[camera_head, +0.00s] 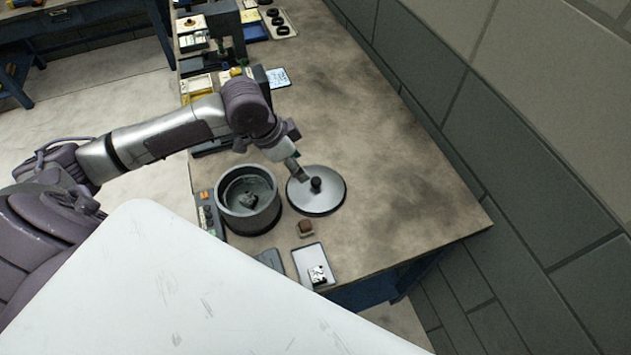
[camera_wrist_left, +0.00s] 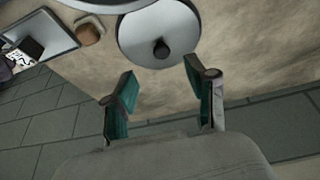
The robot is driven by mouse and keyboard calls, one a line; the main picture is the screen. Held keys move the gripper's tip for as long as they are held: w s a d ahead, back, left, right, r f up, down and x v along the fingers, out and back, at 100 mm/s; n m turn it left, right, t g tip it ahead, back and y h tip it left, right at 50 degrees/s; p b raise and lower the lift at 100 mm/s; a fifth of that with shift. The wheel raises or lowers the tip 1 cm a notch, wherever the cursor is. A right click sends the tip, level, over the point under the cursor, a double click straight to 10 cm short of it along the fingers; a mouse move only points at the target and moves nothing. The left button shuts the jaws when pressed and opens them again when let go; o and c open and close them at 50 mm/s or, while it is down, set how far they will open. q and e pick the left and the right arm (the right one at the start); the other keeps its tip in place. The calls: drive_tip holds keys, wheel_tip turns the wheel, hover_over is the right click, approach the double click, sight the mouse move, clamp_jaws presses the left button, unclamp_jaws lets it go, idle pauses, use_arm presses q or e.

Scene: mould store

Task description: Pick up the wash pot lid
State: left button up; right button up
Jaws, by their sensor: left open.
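The wash pot lid (camera_head: 318,198) is a round grey metal disc with a black knob in its middle. It lies on the bench, just right of the wash pot (camera_head: 236,219), a dark round pot with something dark inside. My left gripper (camera_head: 300,176) is at the lid's upper left edge in the head view. In the left wrist view the lid (camera_wrist_left: 158,34) and its knob lie beyond the two green-padded fingers of my left gripper (camera_wrist_left: 163,88). The fingers are apart with nothing between them. My right gripper is not in view.
A brown block (camera_head: 305,228) and a grey tray (camera_head: 311,264) lie near the bench's front edge. A control box with coloured buttons (camera_head: 208,214) stands left of the pot. Boxes and parts fill the far left. The bench right of the lid is clear up to the wall.

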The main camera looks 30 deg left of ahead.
sight(315, 180)
use_arm(q)
drive_tip(key=x, duration=0.4)
drive_tip(key=shift+d+f, duration=0.1)
drive_tip(key=shift+d, duration=0.1)
drive_tip(key=shift+w+f, duration=0.15)
drive_tip(key=shift+f, duration=0.15)
drive_tip(key=shift+w+f+p, duration=0.1)
drive_tip(key=shift+f+p, duration=0.1)
drive_tip(key=shift+p, duration=0.2)
drive_tip(key=p+x, duration=0.1)
drive_tip(key=x, duration=0.3)
drive_tip(key=shift+w+d+p, duration=0.25)
drive_tip(key=shift+w+p, duration=0.05)
drive_tip(key=shift+w+f, duration=0.1)
drive_tip(key=shift+f, duration=0.2)
drive_tip(key=shift+c, duration=0.7)
drive_tip(key=c, duration=0.5)
clamp_jaws()
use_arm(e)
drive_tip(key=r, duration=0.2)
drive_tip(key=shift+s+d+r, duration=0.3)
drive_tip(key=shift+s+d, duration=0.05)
